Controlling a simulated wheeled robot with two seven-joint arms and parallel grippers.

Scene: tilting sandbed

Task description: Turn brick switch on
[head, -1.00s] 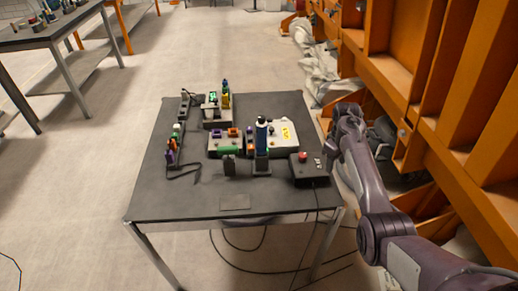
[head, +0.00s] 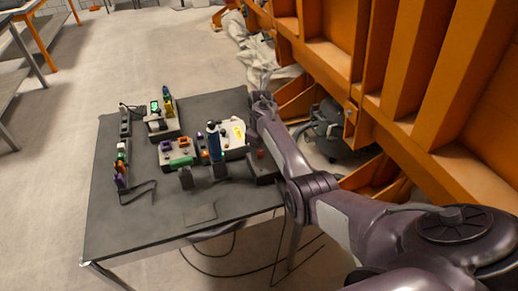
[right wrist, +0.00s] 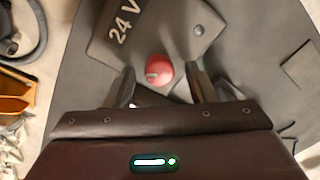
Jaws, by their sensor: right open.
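A dark box with a red knob (head: 260,155) stands at the right edge of the grey table, mostly hidden behind my right arm in the head view. In the right wrist view the dark box (right wrist: 181,45) carries a "24 V" label, and its round red knob (right wrist: 158,71) shows between my fingers. I cannot tell if the fingers touch the knob. My right gripper (right wrist: 160,82) is open; its hand (head: 262,103) shows at the table's right edge in the head view. I take this box as the switch. My left gripper is not in view.
The grey table (head: 115,230) holds a dark blue bottle-like thing (head: 214,143), a pale box with coloured bricks (head: 176,152), a device with a lit green screen (head: 156,107) and a yellow label (head: 239,132). Orange steel framing (head: 350,60) stands close on the right. The table's front is mostly clear.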

